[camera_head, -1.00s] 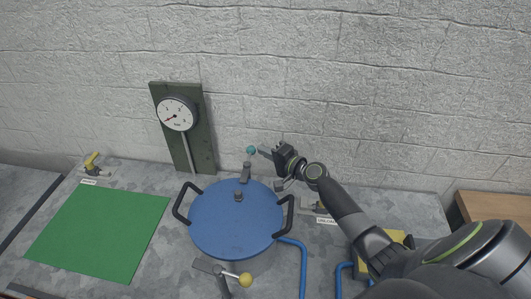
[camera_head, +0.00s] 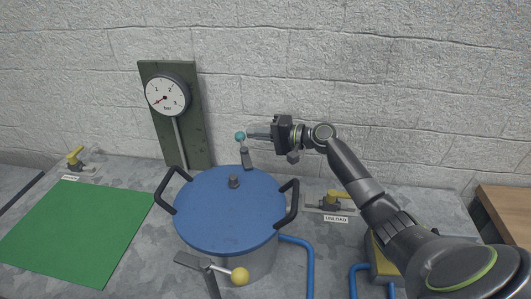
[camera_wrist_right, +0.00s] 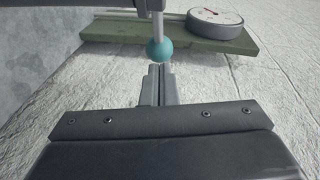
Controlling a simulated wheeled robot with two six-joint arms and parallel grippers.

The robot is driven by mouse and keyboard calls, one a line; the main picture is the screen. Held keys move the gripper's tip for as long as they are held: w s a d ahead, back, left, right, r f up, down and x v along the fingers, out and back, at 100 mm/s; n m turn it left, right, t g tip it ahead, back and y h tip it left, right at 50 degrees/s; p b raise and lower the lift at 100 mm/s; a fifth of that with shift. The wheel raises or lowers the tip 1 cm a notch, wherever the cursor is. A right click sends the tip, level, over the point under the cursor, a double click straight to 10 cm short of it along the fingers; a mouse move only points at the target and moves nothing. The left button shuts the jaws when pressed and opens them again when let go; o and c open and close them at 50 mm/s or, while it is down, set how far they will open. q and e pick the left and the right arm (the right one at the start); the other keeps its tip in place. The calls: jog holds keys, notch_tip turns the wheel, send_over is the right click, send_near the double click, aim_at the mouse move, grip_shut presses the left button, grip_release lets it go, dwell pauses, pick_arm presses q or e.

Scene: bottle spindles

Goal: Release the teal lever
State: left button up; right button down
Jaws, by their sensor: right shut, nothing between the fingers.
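The teal lever's ball knob (camera_head: 240,136) stands on a short upright stem behind the blue pot lid (camera_head: 228,211). My right gripper (camera_head: 252,135) is shut and empty, its fingertips pointing left at the teal knob and very close to it. In the right wrist view the teal knob (camera_wrist_right: 160,50) sits just beyond the tips of the closed fingers (camera_wrist_right: 160,68). Whether the tips touch the knob I cannot tell. My left gripper does not show.
A gauge (camera_head: 168,96) on a green board stands at the back. A yellow-knobbed lever (camera_head: 239,274) is at the pot's front. A yellow valve (camera_head: 337,196) is at the right, another (camera_head: 75,156) at the left. A green mat (camera_head: 75,232) lies empty.

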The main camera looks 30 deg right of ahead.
aim_at(243, 133)
jog(key=w+a+n+g+y+b, duration=0.2)
jog(key=a+b, duration=0.1)
jog(key=b, duration=0.3)
jog(key=shift+w+n+g, duration=0.15)
jog(key=shift+n+g, duration=0.15)
jog(key=shift+g, duration=0.1)
jog(key=shift+w+a, duration=0.15)
jog(key=shift+a, duration=0.5)
jog(key=shift+w+a, duration=0.15)
jog(key=shift+a, duration=0.5)
jog(key=shift+d, duration=0.1)
jog(key=v, duration=1.7)
jog(key=shift+d+f+b, duration=0.2)
jog(key=shift+b, duration=0.1)
